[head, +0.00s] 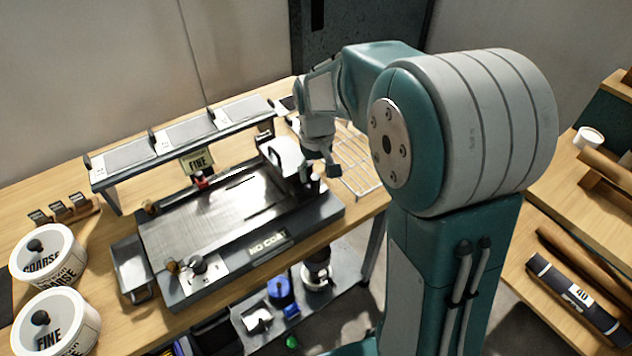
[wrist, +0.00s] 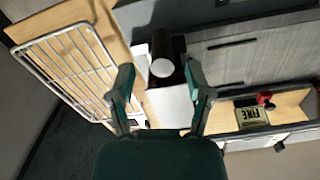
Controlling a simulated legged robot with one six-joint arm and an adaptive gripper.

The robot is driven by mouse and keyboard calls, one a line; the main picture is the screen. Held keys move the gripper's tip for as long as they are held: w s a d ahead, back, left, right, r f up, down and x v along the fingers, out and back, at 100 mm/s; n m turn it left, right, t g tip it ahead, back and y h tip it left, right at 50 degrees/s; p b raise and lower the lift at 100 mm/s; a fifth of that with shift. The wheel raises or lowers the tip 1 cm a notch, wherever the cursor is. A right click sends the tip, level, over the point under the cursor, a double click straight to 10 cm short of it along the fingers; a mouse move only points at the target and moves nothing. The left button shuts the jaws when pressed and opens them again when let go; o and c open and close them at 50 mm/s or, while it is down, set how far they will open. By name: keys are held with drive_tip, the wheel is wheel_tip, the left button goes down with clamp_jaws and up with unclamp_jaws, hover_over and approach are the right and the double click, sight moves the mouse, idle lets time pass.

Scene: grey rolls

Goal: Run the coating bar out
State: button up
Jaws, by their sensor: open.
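A grey coating machine (head: 205,225) with a flat metal plate lies on the wooden bench, marked NO COAT on its front. At its right end is a pale block (head: 284,152) with a black handle, likely the bar carriage; my gripper partly hides this end, and I cannot make out the coating bar for certain. My gripper (head: 318,172) is just above that end. In the wrist view, my gripper (wrist: 158,72) is open, with its fingers on either side of a black cylinder (wrist: 162,48) with a pale round end. A pale block (wrist: 172,105) lies just below the cylinder.
A wire rack (head: 355,160) is right of the machine, also in the wrist view (wrist: 70,70). A raised shelf (head: 180,140) stands behind the plate, with a FINE sign (head: 197,163) below. COARSE (head: 47,255) and FINE (head: 55,325) tubs are at left.

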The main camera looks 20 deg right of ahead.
sight(315, 184)
drive_tip(key=shift+a+f, duration=0.2)
drive_tip(key=shift+f, duration=1.75)
clamp_jaws()
drive_tip(key=s+a, duration=0.2)
drive_tip(key=a, duration=0.5)
drive_tip(key=s+a, duration=0.3)
drive_tip(key=a, duration=0.4)
drive_tip(key=shift+a, duration=0.3)
drive_tip(key=shift+f, duration=0.1)
unclamp_jaws()
drive_tip(key=shift+w, duration=0.1)
